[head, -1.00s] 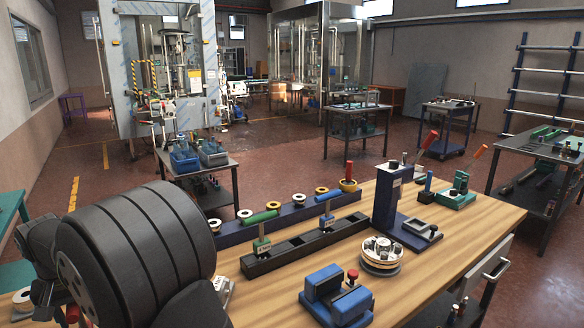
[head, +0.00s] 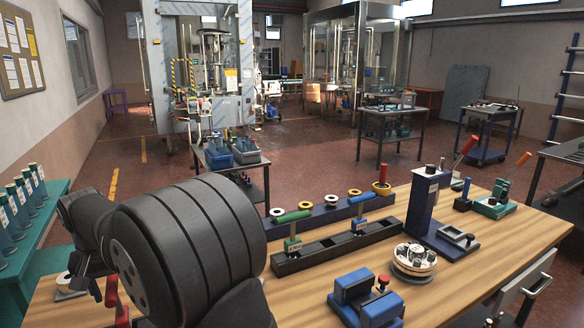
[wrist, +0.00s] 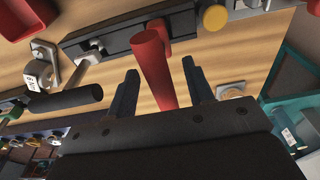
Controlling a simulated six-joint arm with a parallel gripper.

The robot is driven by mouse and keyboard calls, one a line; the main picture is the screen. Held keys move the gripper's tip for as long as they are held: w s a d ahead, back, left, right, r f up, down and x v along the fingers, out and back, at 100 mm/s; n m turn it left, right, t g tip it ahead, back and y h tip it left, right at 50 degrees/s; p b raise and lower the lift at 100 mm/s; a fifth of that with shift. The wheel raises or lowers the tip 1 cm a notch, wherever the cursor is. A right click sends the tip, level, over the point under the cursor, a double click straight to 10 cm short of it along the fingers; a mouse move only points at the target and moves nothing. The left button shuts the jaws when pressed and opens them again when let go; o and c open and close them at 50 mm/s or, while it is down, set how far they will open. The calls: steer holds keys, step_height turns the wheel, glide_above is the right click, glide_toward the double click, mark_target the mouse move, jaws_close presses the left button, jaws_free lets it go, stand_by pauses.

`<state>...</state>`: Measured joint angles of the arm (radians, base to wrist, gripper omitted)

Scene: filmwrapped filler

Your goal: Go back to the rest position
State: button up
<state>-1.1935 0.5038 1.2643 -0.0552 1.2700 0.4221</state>
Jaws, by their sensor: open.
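My gripper (wrist: 160,88) shows in the wrist view with its two dark fingers apart. A red handle (wrist: 153,62) stands in line with the gap between them, and I see nothing clamped. How deep the handle reaches between the fingers is hard to tell. A red handle (head: 121,314) shows partly below the arm.
The wooden bench (head: 455,262) carries a black rack (head: 330,250) with green and blue handled tools, a blue block fixture (head: 365,298) and a round metal part (head: 414,260). A teal bench (head: 45,225) with several upright cylinders stands at left.

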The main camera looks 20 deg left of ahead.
mark_target(122, 315)
step_height(122, 315, down, 4)
steer(key=shift+w+a+r, duration=0.1)
steer(key=shift+w, duration=0.05)
step_height(122, 315, up, 10)
steer(key=shift+r, duration=0.1)
steer(key=w+d+f+m, duration=0.2)
steer(key=w+m, duration=0.3)
steer(key=w, duration=0.6)
steer(key=w+d+f+m+h, duration=0.1)
steer(key=w+d+f, duration=0.3)
steer(key=w+d, duration=1.4)
steer(key=shift+w+d+m, duration=0.2)
steer(key=shift+m, duration=0.7)
